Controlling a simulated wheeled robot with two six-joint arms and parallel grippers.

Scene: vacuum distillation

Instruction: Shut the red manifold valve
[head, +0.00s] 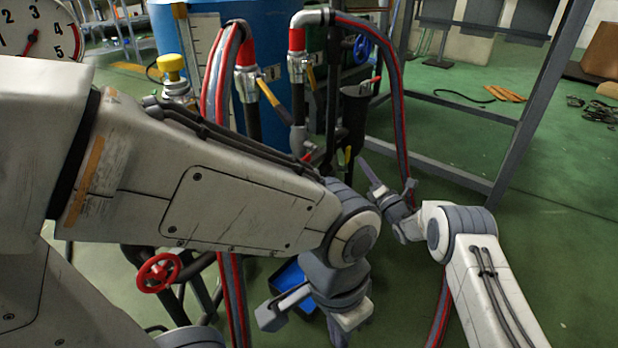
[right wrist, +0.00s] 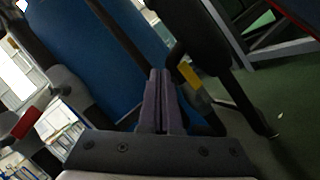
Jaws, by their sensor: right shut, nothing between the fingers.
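The red manifold valve (head: 158,272) is a small spoked handwheel on dark pipework, low at the left of the head view, below my left arm. My left arm crosses in front of the scene and bends down, with its wrist (head: 335,285) to the right of the red wheel and apart from it. My right gripper (head: 366,170) is well to the right of the wheel, beside the hoses. In the right wrist view its two fingers (right wrist: 161,80) lie together, shut and empty. The red wheel does not show in that view.
A blue tank (head: 276,100) stands behind pipes with yellow-handled valves (head: 272,92). Red-and-grey hoses (head: 398,100) hang near my right gripper. A grey metal frame (head: 530,110) stands at the right. A gauge (head: 38,30) is at top left. A blue bin (head: 288,275) sits on the floor.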

